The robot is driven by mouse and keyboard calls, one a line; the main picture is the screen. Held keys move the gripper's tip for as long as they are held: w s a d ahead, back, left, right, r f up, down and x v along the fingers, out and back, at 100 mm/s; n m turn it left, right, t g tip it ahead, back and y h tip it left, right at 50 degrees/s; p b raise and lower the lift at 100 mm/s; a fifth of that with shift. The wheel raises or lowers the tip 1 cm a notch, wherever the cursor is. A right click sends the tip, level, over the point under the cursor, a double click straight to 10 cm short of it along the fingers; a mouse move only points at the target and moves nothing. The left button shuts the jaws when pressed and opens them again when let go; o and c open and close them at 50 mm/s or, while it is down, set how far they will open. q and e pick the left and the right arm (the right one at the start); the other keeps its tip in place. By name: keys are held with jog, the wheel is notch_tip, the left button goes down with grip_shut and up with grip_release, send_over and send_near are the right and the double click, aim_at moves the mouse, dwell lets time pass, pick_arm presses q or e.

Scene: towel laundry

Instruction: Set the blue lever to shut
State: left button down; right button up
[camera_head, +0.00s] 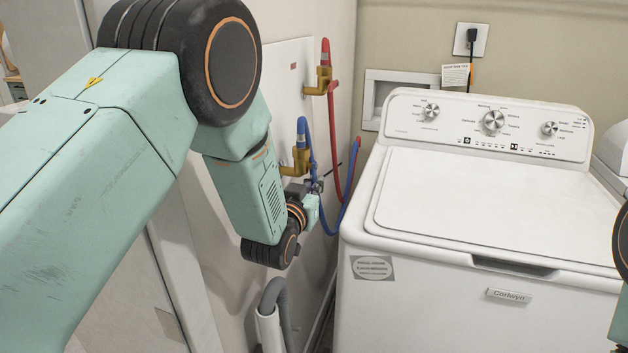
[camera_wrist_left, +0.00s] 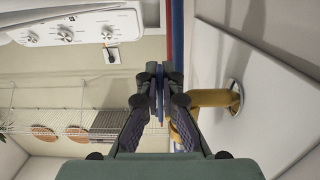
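The cold-water valve has a brass body (camera_head: 296,161) on the wall panel, with a blue hose (camera_head: 302,130) at it. In the left wrist view the brass body (camera_wrist_left: 208,98) is right of my fingers. My left gripper (camera_head: 316,186) is beside the valve, partly hidden by my arm. In the left wrist view its fingertips (camera_wrist_left: 159,82) are close together with the thin blue lever (camera_wrist_left: 160,96) between them. The lever is mostly hidden by the fingers. My right gripper is out of view; only part of the right arm shows at the right edge.
A red-hosed brass valve (camera_head: 319,80) sits higher on the wall panel (camera_head: 286,62). The white washer (camera_head: 470,200) stands close on the right. Red and blue hoses (camera_head: 350,185) hang in the gap between. A grey drain hose (camera_head: 279,295) is below my left gripper.

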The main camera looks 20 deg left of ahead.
pick_arm(q)
jog(key=s+r+g+p, duration=0.1)
jog(key=g+p, duration=0.3)
jog(key=p, duration=0.4)
jog(key=s+g+p, duration=0.1)
jog(key=g+p, duration=0.3)
jog(key=p, duration=0.4)
jog(key=s+r+g+p, duration=0.1)
jog(key=g+p, duration=0.3)
jog(key=p, duration=0.5)
jog(key=shift+s+a+r+y, duration=0.1)
jog(key=shift+s+r+y, duration=0.2)
jog(key=shift+r, duration=0.05)
jog(key=shift+g, duration=0.6)
jog(key=shift+s+r+g+b, duration=0.15)
jog(key=shift+r+g+b, duration=0.25)
jog(key=shift+g+b, duration=0.8)
jog(key=shift+s+r+g+b, duration=0.15)
jog(key=shift+r+g+b, duration=0.25)
jog(key=shift+g+b, duration=0.75)
